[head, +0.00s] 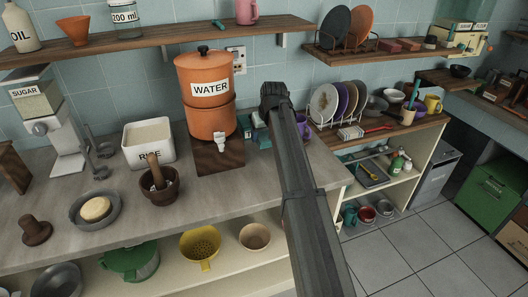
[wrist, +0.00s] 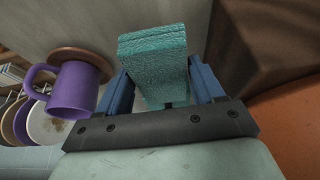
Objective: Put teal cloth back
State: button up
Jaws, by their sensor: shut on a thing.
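The teal cloth (wrist: 152,62) is a folded, thick, textured block in the wrist view. It sits between the two blue fingers of my gripper (wrist: 162,88), which are shut on it. The grey counter surface shows behind the cloth. In the head view my dark arm reaches to the right of the orange water dispenser (head: 206,100) and hides the fingers. A small teal patch (head: 262,138) shows beside the arm there; I cannot tell for sure that it is the cloth.
The dispenser's wooden stand (head: 218,157) is close to the right in the wrist view. A purple mug (wrist: 72,90) stands close on the left, near a brown round piece (wrist: 84,60). A plate rack (head: 335,115) is farther right in the head view. A shelf (head: 170,38) runs above.

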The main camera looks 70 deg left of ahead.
aim_at(263, 156)
jog(key=shift+f, duration=3.55)
jog(key=shift+f, duration=0.15)
jog(key=o, duration=1.1)
jog(key=v, duration=1.2)
